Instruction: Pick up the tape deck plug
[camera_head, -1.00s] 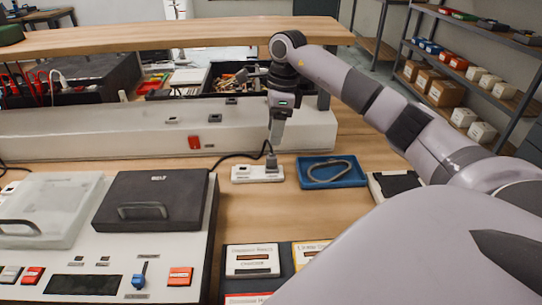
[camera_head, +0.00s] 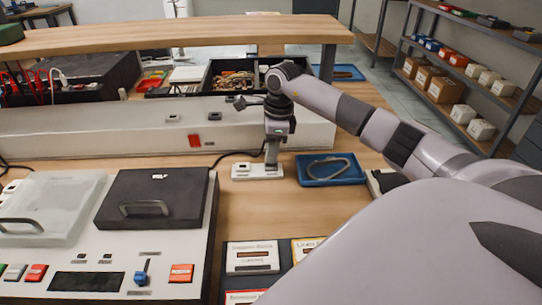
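A white power strip (camera_head: 243,172) lies on the wooden bench behind the tape deck. A dark cord (camera_head: 232,155) runs to the plug standing at the strip's right part. My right gripper (camera_head: 271,160) points straight down over that plug, with its fingertips low at the strip. The fingers and the plug overlap in the picture, so most of the plug is hidden. I cannot tell whether the fingers are closed on it. The tape deck (camera_head: 192,250), with a dark lid (camera_head: 152,190), is at the front left. My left gripper is not in view.
A blue tray (camera_head: 347,180) holding a grey loop lies just right of the strip. A long white housing (camera_head: 100,135) and a raised wooden shelf (camera_head: 170,36) stand behind. Cassettes (camera_head: 252,257) lie in front. Bare bench lies between the strip and the cassettes.

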